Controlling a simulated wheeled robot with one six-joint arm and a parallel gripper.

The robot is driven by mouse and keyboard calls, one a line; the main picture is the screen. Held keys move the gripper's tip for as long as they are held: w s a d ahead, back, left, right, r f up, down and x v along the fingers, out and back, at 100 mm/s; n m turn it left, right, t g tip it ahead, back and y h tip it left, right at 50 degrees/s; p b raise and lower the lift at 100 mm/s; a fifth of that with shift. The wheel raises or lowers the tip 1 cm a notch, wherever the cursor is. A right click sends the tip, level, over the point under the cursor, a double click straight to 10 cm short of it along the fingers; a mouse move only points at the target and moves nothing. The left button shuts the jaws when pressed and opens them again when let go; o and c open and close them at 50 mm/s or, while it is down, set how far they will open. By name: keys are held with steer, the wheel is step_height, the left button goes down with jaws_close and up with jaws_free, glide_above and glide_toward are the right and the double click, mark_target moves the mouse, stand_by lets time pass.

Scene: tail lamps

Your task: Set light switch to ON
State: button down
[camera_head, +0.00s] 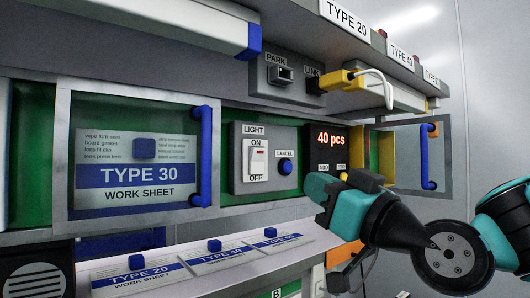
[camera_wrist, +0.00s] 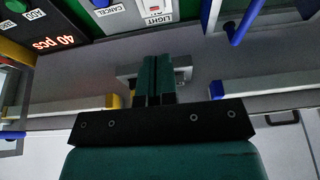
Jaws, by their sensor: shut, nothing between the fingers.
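The light switch (camera_head: 255,163) is a white rocker with a small red mark near its top, on a grey panel marked LIGHT, ON above and OFF below. I cannot tell which way the rocker is tipped. In the wrist view, upside down, the switch (camera_wrist: 152,8) is partly cut off by the top edge. My gripper (camera_head: 318,187) is to the right of the switch and a little lower in the head view, apart from it. In the wrist view its two teal fingers (camera_wrist: 155,62) are together, with nothing between them.
A blue CANCEL button (camera_head: 285,167) sits right of the switch. A display reading 40 pcs (camera_head: 331,139) is further right, partly behind my gripper. A clear door with a blue handle (camera_head: 202,157) stands left. Above are PARK and LINK sockets with a yellow plug (camera_head: 338,80).

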mark_target(258, 148)
steer(key=p+x, duration=0.3)
steer(key=x, duration=0.1)
steer(key=p+x, duration=0.3)
steer(key=x, duration=0.1)
steer(key=r+p+x, duration=0.1)
steer(key=p+x, duration=0.2)
steer(key=x, duration=0.1)
steer(key=shift+w+r+p, duration=0.15)
steer(key=shift+w+p, duration=0.05)
steer(key=shift+p, duration=0.2)
steer(key=shift+w+a+p, duration=0.35)
steer(key=shift+w+a, duration=0.05)
steer(key=shift+w, duration=0.15)
